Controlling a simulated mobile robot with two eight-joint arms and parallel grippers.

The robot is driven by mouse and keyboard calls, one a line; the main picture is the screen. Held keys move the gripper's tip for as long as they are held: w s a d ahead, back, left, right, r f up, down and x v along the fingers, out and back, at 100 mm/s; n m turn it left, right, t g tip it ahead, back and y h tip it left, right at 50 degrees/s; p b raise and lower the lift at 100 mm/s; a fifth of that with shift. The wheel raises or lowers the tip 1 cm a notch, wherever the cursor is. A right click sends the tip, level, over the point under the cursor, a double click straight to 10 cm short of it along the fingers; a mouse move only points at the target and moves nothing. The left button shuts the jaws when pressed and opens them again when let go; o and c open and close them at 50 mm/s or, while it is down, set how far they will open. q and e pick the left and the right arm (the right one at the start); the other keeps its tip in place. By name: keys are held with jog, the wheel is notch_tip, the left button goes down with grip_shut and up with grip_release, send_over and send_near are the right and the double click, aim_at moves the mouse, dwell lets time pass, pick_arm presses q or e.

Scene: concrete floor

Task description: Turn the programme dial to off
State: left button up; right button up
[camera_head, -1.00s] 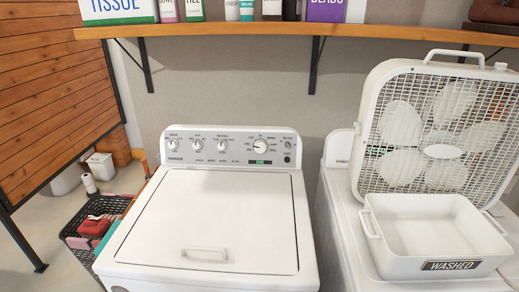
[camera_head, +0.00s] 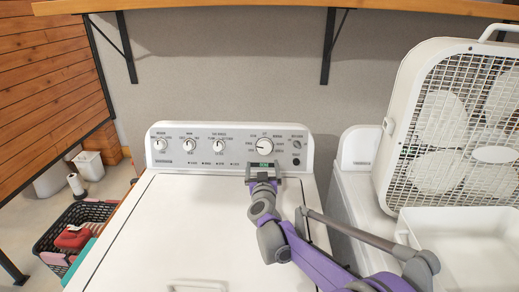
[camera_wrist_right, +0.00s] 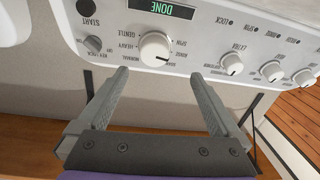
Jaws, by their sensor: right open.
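The programme dial (camera_head: 265,146) is the large white round knob on the right half of the washer's control panel (camera_head: 210,148). It shows close up in the right wrist view (camera_wrist_right: 155,46), with a dark mark near its lower edge there. The label it points to is too small to tell. My right gripper (camera_head: 262,168) is in front of the panel just below the dial in the head view. In the right wrist view its two grey fingers (camera_wrist_right: 160,76) are spread apart and empty, with the dial just beyond their tips. My left gripper is not in view.
A green display reading DONE (camera_wrist_right: 160,10) and a start button (camera_wrist_right: 86,7) are near the dial. Smaller knobs (camera_head: 219,145) line the panel's left. A fan (camera_head: 455,130) and white tub (camera_head: 450,235) stand at right. A shelf (camera_head: 270,18) runs above.

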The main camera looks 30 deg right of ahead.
aim_at(264, 149)
jog(key=shift+h, duration=0.3)
jog(key=x, duration=0.5)
jog(key=p+x, duration=0.1)
jog(key=x, duration=0.5)
jog(key=shift+s+d+f, duration=0.1)
jog(key=shift+s+d, duration=0.05)
jog(key=shift+d, duration=0.2)
jog(key=c, duration=1.4)
jog(key=shift+m, duration=0.3)
